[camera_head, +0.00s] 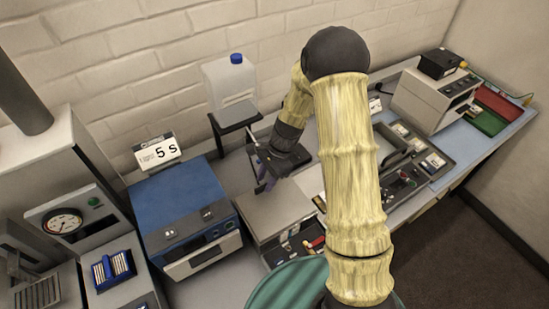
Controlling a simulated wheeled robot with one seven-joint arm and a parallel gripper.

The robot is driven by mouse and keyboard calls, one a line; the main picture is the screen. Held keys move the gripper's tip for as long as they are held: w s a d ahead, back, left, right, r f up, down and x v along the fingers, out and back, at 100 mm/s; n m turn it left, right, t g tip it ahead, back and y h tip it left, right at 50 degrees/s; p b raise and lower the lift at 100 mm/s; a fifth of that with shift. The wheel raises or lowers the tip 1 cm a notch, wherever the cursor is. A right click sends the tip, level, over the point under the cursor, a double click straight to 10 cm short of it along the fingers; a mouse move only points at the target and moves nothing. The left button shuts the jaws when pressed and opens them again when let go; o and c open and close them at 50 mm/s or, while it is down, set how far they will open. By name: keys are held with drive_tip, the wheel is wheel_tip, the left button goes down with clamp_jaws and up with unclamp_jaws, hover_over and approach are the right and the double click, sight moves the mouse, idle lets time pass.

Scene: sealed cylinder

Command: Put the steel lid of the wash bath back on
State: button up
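A steel-grey box with a flat, pale top (272,212) stands in the middle of the bench, right of the blue unit. I cannot tell whether that top is the wash bath's lid. My gripper (264,181) is over the back left part of this top, pointing down. Its fingers look dark blue and thin. From this angle I cannot tell whether they are apart, touch the top or hold anything. My yellow-sleeved arm hides the area to the right of the box.
A blue unit (181,203) with a "5 s" card (158,153) is at left. A blue-capped jug (231,88) stands on a raised shelf behind the gripper. A grey rimmed tray (401,150) and a control panel lie right of my arm. A gauge box (66,222) is far left.

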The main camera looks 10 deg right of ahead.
drive_tip(key=b+v, duration=0.3)
drive_tip(key=v, duration=0.8)
drive_tip(key=shift+d, duration=0.2)
drive_tip(key=shift+r, duration=0.15)
drive_tip(key=s+d+r+n+t+h, duration=0.1)
drive_tip(key=s+d+n+t+h, duration=0.1)
drive_tip(key=s+n, duration=0.4)
drive_tip(key=s+d+r+n+t+h, duration=0.1)
drive_tip(key=s+d+n+t+h, duration=0.1)
drive_tip(key=s+n, duration=0.5)
drive_tip(key=shift+s+d, duration=0.7)
drive_tip(key=shift+s, duration=0.35)
wheel_tip(320, 180, down, 2)
drive_tip(key=shift+f+b, duration=0.1)
drive_tip(key=shift+b, duration=1.15)
